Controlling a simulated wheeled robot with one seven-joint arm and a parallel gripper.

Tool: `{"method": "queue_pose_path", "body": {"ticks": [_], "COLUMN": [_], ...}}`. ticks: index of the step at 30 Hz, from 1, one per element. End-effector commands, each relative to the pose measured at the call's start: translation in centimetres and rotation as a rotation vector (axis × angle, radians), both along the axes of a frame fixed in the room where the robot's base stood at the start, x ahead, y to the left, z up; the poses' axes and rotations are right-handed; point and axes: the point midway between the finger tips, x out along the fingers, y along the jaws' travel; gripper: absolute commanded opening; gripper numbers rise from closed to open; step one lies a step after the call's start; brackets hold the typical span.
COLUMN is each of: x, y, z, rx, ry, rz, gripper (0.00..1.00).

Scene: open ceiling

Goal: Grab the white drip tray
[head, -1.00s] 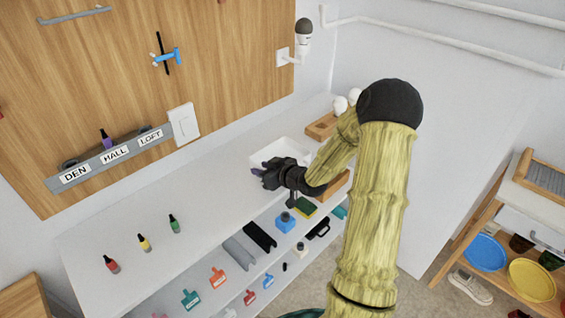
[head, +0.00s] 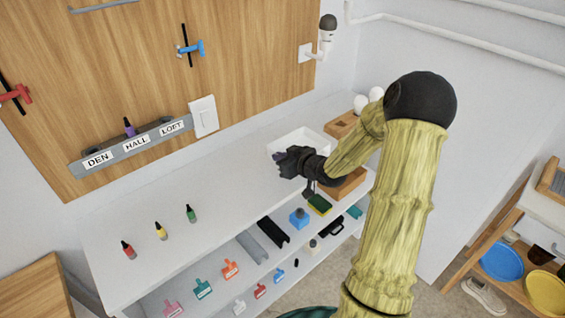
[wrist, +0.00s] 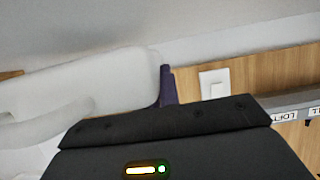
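The white drip tray (head: 318,134) is a shallow, open, rectangular tray at the far right part of the white counter in the head view. My gripper (head: 281,160) is at its near left side, against the rim. In the wrist view the tray (wrist: 105,80) fills the left as a large, close white shape. One purple finger of my gripper (wrist: 167,85) stands close against the tray's edge, near the middle of the picture. The other finger is hidden behind the white shape. The gripper looks shut on the tray's rim.
Wooden boxes (head: 345,187) and white bulbs (head: 361,103) are close to the tray. Red, yellow and green bottles (head: 191,213) stand on the left of the counter (head: 235,180). A shelf below holds several tools. The panel has a light switch (head: 204,116).

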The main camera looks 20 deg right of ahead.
Motion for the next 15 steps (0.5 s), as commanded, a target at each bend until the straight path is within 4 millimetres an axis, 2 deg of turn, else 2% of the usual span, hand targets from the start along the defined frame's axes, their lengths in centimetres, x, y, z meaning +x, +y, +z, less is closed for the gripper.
{"method": "queue_pose_path", "body": {"ticks": [1,3,8,12,15], "x": [0.1,0.0,0.0,0.0,0.0], "y": [-0.1,0.0,0.0,0.0,0.0], "z": [1.3,2.8,5.8,7.1,7.4], "rx": [-0.004,-0.005,-0.003,-0.001,-0.001], "ry": [-0.007,-0.006,-0.004,-0.002,-0.001], "rz": [-0.001,0.001,0.000,-0.001,0.000], "gripper": [0.00,0.00,0.00,0.00,0.00]}}
